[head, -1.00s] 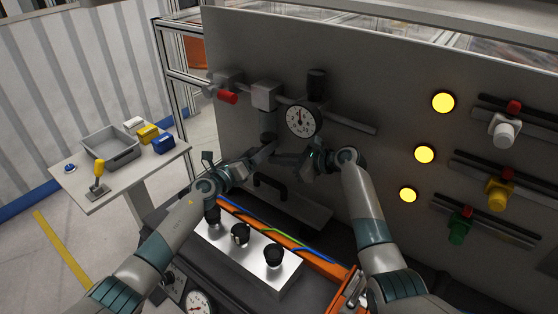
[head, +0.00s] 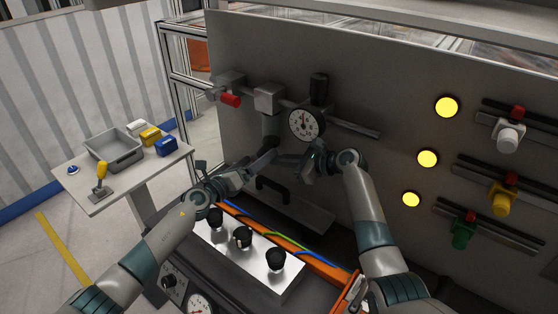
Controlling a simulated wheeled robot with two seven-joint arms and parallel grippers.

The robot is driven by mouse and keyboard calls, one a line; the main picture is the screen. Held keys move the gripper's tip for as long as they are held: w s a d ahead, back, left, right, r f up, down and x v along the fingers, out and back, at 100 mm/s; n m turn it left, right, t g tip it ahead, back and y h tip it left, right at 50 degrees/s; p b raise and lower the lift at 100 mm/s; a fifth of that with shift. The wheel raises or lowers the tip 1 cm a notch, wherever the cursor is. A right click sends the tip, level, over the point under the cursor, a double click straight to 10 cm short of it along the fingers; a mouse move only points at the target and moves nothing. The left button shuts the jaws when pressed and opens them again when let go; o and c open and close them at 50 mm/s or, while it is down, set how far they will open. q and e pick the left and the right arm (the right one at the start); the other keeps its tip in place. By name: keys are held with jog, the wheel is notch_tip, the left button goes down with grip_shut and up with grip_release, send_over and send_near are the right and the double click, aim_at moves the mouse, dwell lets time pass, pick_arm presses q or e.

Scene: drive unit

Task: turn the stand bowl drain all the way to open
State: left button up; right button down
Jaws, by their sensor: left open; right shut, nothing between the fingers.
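The bowl's lower end, where a drain would be, is covered by my gripper parts, so I cannot tell the drain's position. My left gripper (head: 262,162) is open just below the bowl; I cannot tell whether it touches anything. My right gripper (head: 290,160) is shut and empty, close to the right of the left gripper's fingertips, below the pressure gauge (head: 306,124).
A red-handled valve (head: 230,100) sits left on the pipe. A black handle (head: 272,186) and a metal box with black knobs (head: 246,255) lie below. A side table (head: 95,200) with a grey tray (head: 121,158) stands left. Lit yellow lamps (head: 427,159) are on the panel.

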pick_arm(q)
jog(key=v, duration=0.8)
jog(key=shift+s+a, duration=0.2)
jog(key=shift+s, duration=0.15)
jog(key=shift+a+f, duration=0.1)
